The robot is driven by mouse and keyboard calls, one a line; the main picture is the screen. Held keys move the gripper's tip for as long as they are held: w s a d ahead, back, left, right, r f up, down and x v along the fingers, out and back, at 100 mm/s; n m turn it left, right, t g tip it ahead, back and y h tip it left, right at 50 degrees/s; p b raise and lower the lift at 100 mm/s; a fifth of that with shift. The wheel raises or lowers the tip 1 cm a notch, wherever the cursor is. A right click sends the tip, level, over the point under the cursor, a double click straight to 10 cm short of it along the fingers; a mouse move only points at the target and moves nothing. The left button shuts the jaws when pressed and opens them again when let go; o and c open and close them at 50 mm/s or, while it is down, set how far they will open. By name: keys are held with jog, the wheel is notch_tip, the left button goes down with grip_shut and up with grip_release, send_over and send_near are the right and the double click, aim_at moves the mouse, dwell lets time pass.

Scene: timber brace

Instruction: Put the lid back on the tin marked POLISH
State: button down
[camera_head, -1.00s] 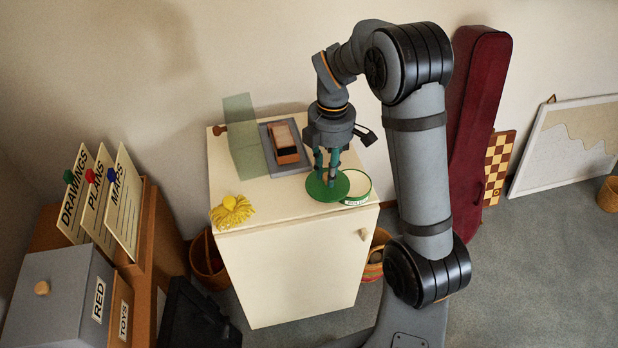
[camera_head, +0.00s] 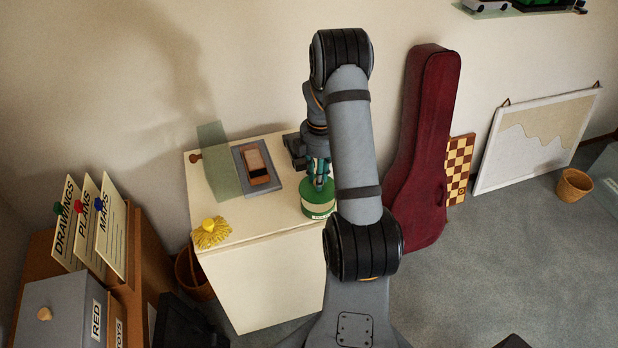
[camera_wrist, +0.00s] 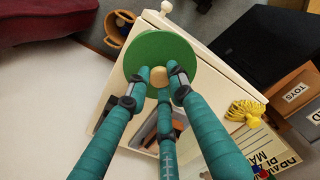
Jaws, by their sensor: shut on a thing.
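The green lid (camera_head: 316,196) is in my gripper (camera_head: 318,183), whose fingers are closed on its pale knob (camera_wrist: 159,77). The wrist view shows the lid as a green disc (camera_wrist: 165,47) beyond the fingertips. In the head view the lid is over the tin (camera_head: 317,212), a pale and green round tin with a small label, near the right front of the cabinet top. The label is too small to read. I cannot tell whether the lid rests on the rim or hangs just above it. My arm hides the area right of the tin.
The cream cabinet (camera_head: 265,285) also holds a yellow mop-like bundle (camera_head: 211,233), a translucent green panel (camera_head: 217,160) and a grey tray (camera_head: 242,172) with a brown block (camera_head: 256,162). A dark red instrument case (camera_head: 425,150) stands right of my arm.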

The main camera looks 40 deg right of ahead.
jog(key=shift+w+d, duration=0.2)
jog(key=shift+w, duration=0.3)
jog(key=shift+w+d, duration=0.1)
jog(key=shift+d, duration=0.3)
jog(key=shift+f+b, duration=2.6)
jog(key=shift+f, duration=0.55)
jog(key=shift+f, duration=0.15)
jog(key=c, duration=1.4)
grip_release()
jog(key=shift+c, duration=0.2)
jog(key=shift+o, duration=1.2)
jog(key=shift+o, duration=1.1)
